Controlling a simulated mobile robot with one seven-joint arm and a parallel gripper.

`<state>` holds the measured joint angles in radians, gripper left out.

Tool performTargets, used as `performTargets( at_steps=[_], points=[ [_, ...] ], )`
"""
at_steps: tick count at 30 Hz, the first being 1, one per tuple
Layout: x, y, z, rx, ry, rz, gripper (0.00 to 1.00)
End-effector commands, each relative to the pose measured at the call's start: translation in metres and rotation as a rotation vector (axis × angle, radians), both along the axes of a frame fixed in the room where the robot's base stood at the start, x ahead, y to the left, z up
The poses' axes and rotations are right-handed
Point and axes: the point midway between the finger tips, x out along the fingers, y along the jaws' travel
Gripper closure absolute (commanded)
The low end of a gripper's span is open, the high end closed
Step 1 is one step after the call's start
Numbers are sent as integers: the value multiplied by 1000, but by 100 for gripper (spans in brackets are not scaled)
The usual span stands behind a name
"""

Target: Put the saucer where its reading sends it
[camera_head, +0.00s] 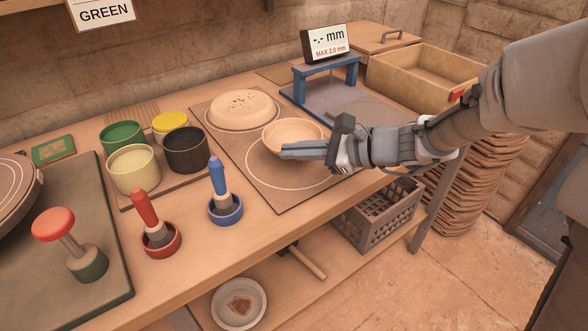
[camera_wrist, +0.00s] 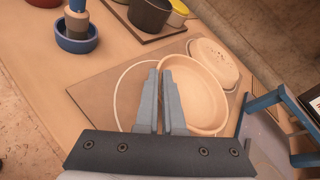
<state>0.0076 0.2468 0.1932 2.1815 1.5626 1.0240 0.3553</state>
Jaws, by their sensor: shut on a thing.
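The saucer (camera_head: 292,132) is a pale, shallow clay dish, over the far part of a white circle on the brown board (camera_head: 290,196). My gripper (camera_head: 286,151) is shut on its near rim, and the wrist view shows the fingers (camera_wrist: 165,72) over the left rim of the saucer (camera_wrist: 205,92). Whether it touches the board is unclear. The blue gauge stand (camera_head: 299,86) is to the right of the board; its display (camera_head: 327,43) reads "-.- mm" and "MAX 2.0 mm". Nothing is seen under the gauge bridge. A sign (camera_head: 102,12) reads "GREEN".
Several coloured cups (camera_head: 133,169) and red and blue tools (camera_head: 220,188) stand left. A wooden box (camera_head: 420,76) with a red tag is at the back right. A grey crate (camera_head: 376,216) is below the bench.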

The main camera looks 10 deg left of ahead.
Motion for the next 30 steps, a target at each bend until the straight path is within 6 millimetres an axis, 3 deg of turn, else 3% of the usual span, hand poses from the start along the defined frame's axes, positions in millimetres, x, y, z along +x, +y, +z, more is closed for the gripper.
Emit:
performTargets(
  at_steps=[8,20,21,25,30],
  points=[
    [0,0,-39,1,2,1,100],
    [0,0,-43,1,0,0,100],
    [0,0,-41,0,0,1,88],
    [0,0,-41,0,0,1,65],
    [0,0,-41,0,0,1,65]
  ],
)
